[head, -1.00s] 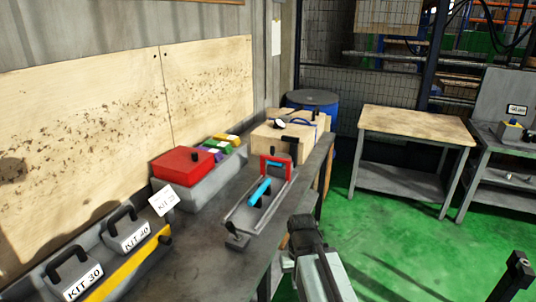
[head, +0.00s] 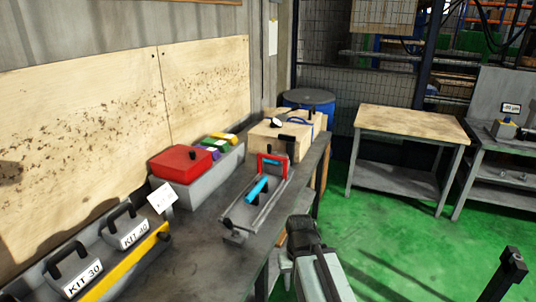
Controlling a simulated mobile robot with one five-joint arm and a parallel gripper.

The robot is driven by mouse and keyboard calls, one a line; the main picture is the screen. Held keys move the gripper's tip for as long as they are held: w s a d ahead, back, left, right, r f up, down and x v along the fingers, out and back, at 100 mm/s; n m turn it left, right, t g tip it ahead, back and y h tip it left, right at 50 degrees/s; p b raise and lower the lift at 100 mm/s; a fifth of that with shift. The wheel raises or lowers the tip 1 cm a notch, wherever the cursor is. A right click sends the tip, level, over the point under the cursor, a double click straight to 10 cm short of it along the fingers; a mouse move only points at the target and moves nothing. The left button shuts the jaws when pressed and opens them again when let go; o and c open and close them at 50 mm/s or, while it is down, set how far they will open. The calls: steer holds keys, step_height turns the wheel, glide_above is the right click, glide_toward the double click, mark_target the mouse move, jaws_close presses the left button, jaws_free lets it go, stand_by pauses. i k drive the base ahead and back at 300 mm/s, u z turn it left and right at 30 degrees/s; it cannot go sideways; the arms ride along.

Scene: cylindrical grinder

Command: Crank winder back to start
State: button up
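No part is marked as the winder, so I cannot tell for sure which thing it is. A grey metal fixture (head: 236,218) with a long base sits on the workbench, in the middle of the head view. It carries a blue bar (head: 257,189) and a red bracket (head: 273,160) at its far end. A dark part, possibly a handle, shows beside the blue bar. My arm shows at the bottom centre, in front of the bench edge and apart from the fixture. No gripper fingers can be made out.
A grey bin (head: 204,183) with a red box (head: 181,164) stands left of the fixture. Kit cases (head: 125,232) line the near left. A wooden box (head: 272,138) and a blue barrel (head: 309,100) are behind. Green floor (head: 395,235) is clear before the wooden-topped table (head: 411,122).

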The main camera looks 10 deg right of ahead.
mark_target(280, 153)
steer(key=k, duration=0.4)
steer(key=z, duration=1.25)
steer(key=i, duration=2.45)
steer(key=u, duration=2.1)
